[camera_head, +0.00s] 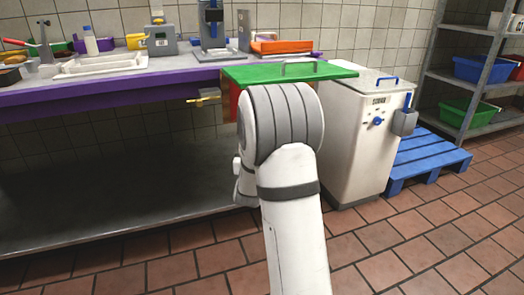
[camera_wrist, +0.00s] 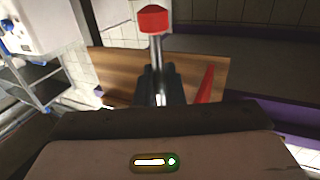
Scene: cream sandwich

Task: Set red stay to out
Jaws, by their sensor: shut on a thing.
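The red stay (camera_wrist: 153,19) shows in the wrist view as a red cap on a pale metal rod, at the top centre. My gripper (camera_wrist: 160,82) is in line below it, its dark fingers close together and shut on the rod's near part. The exact contact is hidden by the fingers. In the head view my arm hides the gripper and the stay. A green board (camera_head: 250,76) with a metal handle lies at counter height just behind my arm.
A purple-edged counter (camera_head: 110,88) with tools runs left. A yellow-tipped rod (camera_head: 204,98) sticks out below it. A white machine (camera_head: 362,140) stands right, beside a blue pallet (camera_head: 425,160). A red strip (camera_wrist: 206,84) is close beside my gripper. The tiled floor in front is clear.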

